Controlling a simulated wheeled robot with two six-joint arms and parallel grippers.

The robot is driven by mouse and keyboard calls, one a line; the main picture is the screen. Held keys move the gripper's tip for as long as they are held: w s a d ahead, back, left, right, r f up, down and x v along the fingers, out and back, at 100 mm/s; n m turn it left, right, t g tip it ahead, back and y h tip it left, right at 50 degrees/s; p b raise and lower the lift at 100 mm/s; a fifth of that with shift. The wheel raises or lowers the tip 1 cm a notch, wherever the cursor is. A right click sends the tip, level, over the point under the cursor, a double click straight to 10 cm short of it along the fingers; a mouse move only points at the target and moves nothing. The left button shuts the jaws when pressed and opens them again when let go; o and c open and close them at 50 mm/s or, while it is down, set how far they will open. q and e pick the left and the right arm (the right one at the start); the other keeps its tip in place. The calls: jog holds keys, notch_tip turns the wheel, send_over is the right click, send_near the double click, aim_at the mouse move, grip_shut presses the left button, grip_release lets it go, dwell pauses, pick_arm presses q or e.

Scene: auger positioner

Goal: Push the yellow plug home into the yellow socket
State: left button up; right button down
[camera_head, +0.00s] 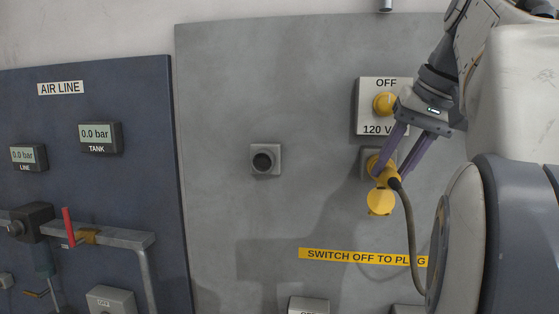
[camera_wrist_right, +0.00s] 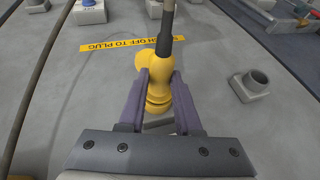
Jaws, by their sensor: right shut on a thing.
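The yellow plug (camera_head: 392,173) is at the yellow socket (camera_head: 372,162) on the grey panel, under the OFF/120 V switch box. A black cable leaves the plug. My right gripper (camera_head: 382,177) is shut on the plug, one purple finger on each side. In the right wrist view the plug (camera_wrist_right: 159,82) stands between the fingertips of this gripper (camera_wrist_right: 158,90). A round yellow flap (camera_head: 381,201) hangs below the socket. The fingers and plug hide most of the socket, so I cannot tell how deep the plug sits. My left gripper is not in view.
The yellow knob (camera_head: 384,103) on the 120 V switch box (camera_head: 366,118) is just above my right gripper. A grey round outlet (camera_head: 263,160) is to the left. A sign (camera_head: 345,256) reads "SWITCH OFF TO PLUG". The blue air line panel (camera_head: 110,190) is at far left.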

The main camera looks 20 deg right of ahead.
jog(key=shift+w+d, duration=0.1)
jog(key=shift+w, duration=0.1)
jog(key=shift+w+d, duration=0.15)
jog(key=shift+w, duration=0.05)
jog(key=c, duration=0.5)
grip_release()
jog(key=p+v, duration=0.4)
jog(key=v, duration=0.6)
jog(key=shift+s+r, duration=0.15)
jog(key=shift+r, duration=0.1)
